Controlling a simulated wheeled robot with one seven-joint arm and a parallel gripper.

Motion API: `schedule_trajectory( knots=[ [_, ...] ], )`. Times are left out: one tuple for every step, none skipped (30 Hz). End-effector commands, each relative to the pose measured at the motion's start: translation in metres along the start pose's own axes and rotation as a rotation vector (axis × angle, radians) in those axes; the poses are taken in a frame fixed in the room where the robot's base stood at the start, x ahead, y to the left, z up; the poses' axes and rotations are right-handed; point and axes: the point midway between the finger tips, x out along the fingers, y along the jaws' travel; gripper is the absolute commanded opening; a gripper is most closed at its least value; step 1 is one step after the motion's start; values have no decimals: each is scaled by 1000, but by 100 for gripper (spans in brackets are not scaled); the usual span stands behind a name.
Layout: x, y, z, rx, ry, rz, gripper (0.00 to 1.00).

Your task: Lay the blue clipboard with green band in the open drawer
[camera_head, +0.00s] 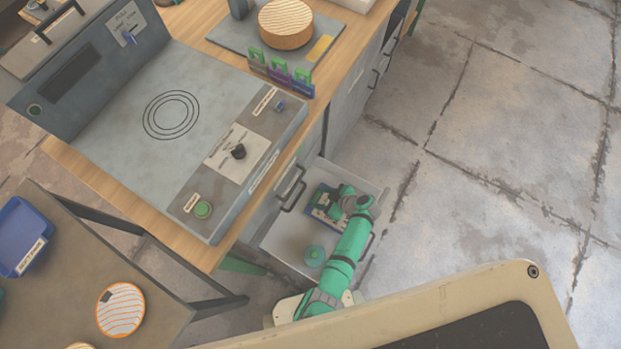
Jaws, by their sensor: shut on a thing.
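The open drawer (285,238) sticks out from the front of the cabinet below the bench, at the middle of the picture. My green arm reaches over it from the bottom. The blue clipboard (320,213) is at the far part of the drawer, and my gripper (335,204) is shut on it. My gripper and arm hide part of the clipboard. I cannot tell whether the clipboard touches the drawer floor or is held just above it.
A round teal thing (315,255) lies in the near part of the drawer. A grey press plate (197,112) with a control panel (238,150) stands on the wooden bench above. A side table (60,262) holds a blue tray (22,236). The floor at right is clear.

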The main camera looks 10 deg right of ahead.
Motion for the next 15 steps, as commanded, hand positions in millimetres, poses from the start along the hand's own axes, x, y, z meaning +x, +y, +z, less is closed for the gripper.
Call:
schedule_trajectory(
  knots=[
    [3,0,-3,-2,0,-1,16],
    [6,0,-6,-2,0,-1,16],
    [10,0,-11,-2,0,-1,16],
    [14,-1,-14,-3,0,-2,16],
    [18,0,-18,-3,0,-2,16],
    [23,0,-23,-2,0,-2,16],
    [26,0,-26,-2,1,-2,16],
    [29,-1,-29,-2,1,-2,16],
    [31,0,-24,2,0,0,16],
    [32,0,-22,3,0,0,16],
    [34,0,-20,3,0,-1,16],
    [35,0,-19,2,0,0,16],
    [35,0,-19,1,0,0,16],
    [35,0,-19,1,0,0,16],
    [36,0,-19,0,0,0,16]
  ],
)
